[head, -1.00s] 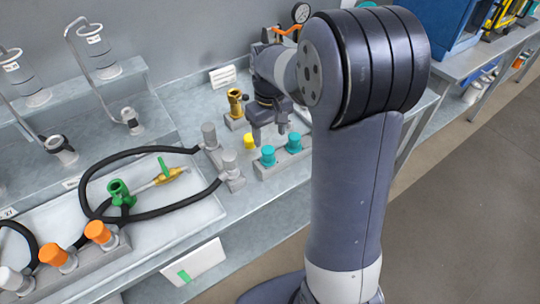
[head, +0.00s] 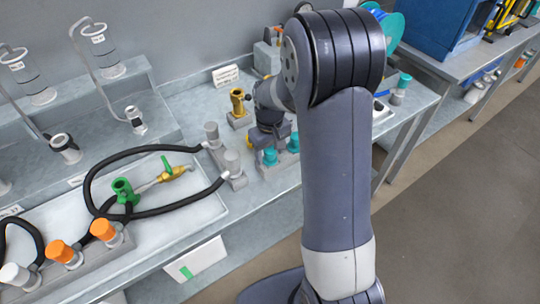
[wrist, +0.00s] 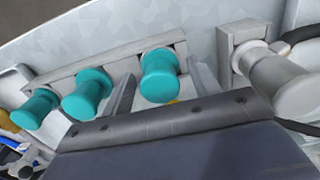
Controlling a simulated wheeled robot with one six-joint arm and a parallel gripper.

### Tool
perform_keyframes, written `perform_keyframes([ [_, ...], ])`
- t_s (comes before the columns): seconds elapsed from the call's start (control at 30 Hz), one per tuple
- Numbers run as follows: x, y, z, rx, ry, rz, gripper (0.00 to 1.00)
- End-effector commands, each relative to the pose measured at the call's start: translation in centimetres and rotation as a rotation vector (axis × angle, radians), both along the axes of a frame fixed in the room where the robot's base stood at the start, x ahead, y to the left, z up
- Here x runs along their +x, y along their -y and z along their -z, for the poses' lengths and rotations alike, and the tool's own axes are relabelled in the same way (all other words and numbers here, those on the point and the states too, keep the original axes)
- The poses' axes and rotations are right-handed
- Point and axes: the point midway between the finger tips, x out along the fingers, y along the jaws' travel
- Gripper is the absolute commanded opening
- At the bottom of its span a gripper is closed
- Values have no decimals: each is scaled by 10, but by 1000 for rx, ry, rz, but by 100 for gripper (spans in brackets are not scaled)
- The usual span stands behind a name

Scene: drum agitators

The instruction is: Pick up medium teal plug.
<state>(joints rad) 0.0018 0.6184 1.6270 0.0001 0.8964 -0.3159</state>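Three teal plugs stand in a row in a grey rack (wrist: 110,68) in the wrist view: a left one (wrist: 36,108), a middle one (wrist: 87,94) and a right one (wrist: 160,76). Which is medium I cannot tell for sure, since they lie at different distances. My gripper (wrist: 162,72) is open, with one finger on each side of the right plug. No finger clearly touches it. In the head view, two teal plugs (head: 270,156) (head: 293,143) show beside my gripper, whose fingers are mostly hidden there.
A grey fitting (wrist: 280,80) stands right of the rack in the wrist view. In the head view, a black hose (head: 150,212) with grey ends lies left of the rack. A brass fitting (head: 237,103) stands behind. Orange plugs (head: 104,229) are at the front left.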

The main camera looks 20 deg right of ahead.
Motion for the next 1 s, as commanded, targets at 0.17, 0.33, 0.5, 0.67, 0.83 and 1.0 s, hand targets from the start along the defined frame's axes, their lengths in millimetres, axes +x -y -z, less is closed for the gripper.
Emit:
perform_keyframes([
  [0.17,0,0,0,0,0,0,43],
  [0.33,0,0,0,0,0,0,29],
  [0.5,0,0,0,0,0,0,15],
  [0.67,0,0,-1,0,1,0,11],
  [0.83,1,0,-5,0,3,0,11],
  [1.0,1,0,-29,0,7,0,11],
])
